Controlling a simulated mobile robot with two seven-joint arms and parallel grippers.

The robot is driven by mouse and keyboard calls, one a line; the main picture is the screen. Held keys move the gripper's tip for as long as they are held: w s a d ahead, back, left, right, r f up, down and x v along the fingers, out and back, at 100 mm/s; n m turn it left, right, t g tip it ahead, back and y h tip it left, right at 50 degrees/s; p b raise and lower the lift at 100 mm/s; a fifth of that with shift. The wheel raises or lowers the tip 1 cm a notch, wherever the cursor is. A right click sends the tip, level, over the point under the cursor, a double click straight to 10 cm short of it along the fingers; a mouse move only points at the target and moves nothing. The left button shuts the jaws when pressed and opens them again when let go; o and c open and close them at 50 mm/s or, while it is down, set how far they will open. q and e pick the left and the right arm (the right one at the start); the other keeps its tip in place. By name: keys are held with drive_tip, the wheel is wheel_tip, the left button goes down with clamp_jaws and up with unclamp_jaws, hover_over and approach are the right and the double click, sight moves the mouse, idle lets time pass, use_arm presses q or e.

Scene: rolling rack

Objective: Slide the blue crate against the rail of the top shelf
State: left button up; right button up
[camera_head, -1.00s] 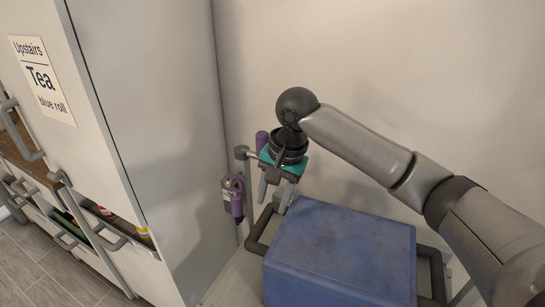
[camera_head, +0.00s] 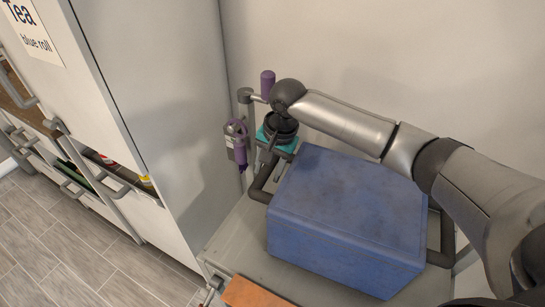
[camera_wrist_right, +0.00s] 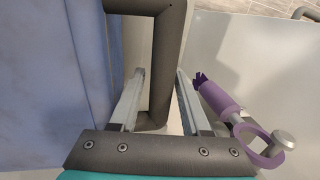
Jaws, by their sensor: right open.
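The blue crate (camera_head: 345,222) sits on the grey top shelf (camera_head: 240,240) of the rolling rack. My left gripper is out of view.
A tall white cabinet (camera_head: 150,110) stands left, a wall (camera_head: 400,60) behind. An orange-brown surface (camera_head: 255,293) lies at the bottom.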

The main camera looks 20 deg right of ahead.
drive_tip(key=shift+w+a+f, duration=0.1)
drive_tip(key=shift+f, duration=0.6)
drive_tip(key=shift+w+a+f, duration=0.1)
drive_tip(key=shift+f, duration=0.6)
clamp_jaws()
idle(0.4)
drive_tip(key=shift+w+d+r, duration=0.1)
drive_tip(key=shift+d+r, duration=0.05)
drive_tip(key=shift+r, duration=0.05)
